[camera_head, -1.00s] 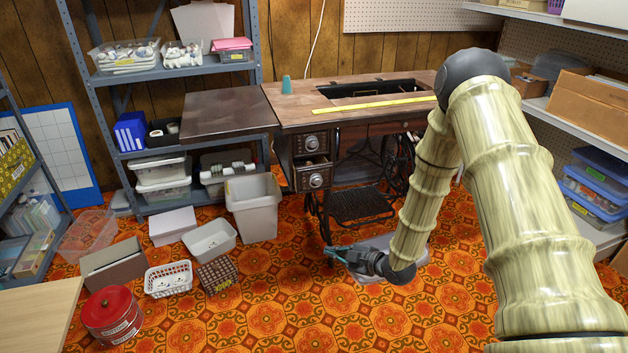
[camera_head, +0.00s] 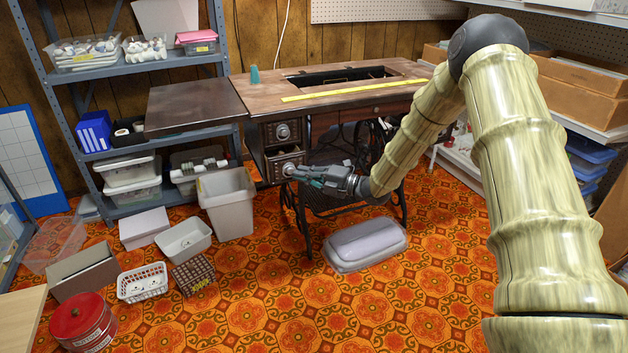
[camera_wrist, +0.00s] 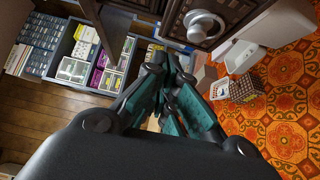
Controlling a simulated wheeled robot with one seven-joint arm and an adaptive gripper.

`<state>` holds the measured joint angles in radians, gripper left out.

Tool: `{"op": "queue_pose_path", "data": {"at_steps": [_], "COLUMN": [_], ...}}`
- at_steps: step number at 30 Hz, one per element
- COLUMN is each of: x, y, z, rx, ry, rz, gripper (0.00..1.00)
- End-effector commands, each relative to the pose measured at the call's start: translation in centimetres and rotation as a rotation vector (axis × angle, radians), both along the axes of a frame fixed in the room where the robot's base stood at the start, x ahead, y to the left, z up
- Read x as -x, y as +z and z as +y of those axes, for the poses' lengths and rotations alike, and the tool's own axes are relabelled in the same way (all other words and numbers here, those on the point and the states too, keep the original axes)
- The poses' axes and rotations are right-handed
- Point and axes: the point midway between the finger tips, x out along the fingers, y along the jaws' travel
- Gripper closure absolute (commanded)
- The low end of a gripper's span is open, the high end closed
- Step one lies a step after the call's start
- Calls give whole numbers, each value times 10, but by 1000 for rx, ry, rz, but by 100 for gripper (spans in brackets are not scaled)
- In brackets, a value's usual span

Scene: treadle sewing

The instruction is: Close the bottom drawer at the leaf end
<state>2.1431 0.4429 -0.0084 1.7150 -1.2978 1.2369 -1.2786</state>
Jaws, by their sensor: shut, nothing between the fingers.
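The treadle sewing table (camera_head: 250,95) stands against the back wall, its dark leaf (camera_head: 195,108) out to the left. The two drawers at that end are stacked. The bottom drawer (camera_head: 275,167) has a round metal knob and is pulled out, with its inside showing above the front. My gripper (camera_head: 290,172) is shut and empty, at the height of the bottom drawer, right by its front. In the wrist view a dark drawer front with a round knob (camera_wrist: 204,26) lies just beyond my closed fingertips (camera_wrist: 172,62). I cannot tell whether they touch it.
A grey bin (camera_head: 228,205) stands left of the drawers. A grey case (camera_head: 365,245) lies on the floor below my arm. Small baskets, boxes and a red tin (camera_head: 82,320) lie at the lower left. A metal shelf (camera_head: 95,160) stands behind. The front floor is clear.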

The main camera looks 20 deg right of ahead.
Motion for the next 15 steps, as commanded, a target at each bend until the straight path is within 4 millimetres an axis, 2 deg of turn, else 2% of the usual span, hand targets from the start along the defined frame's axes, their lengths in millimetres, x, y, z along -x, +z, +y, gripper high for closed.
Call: {"op": "queue_pose_path", "data": {"at_steps": [7, 15], "x": [-28, -59], "y": [-3, -2], "z": [30, 28], "rx": [1, 1], "ry": [0, 0], "rz": [-1, -1], "gripper": [100, 100]}}
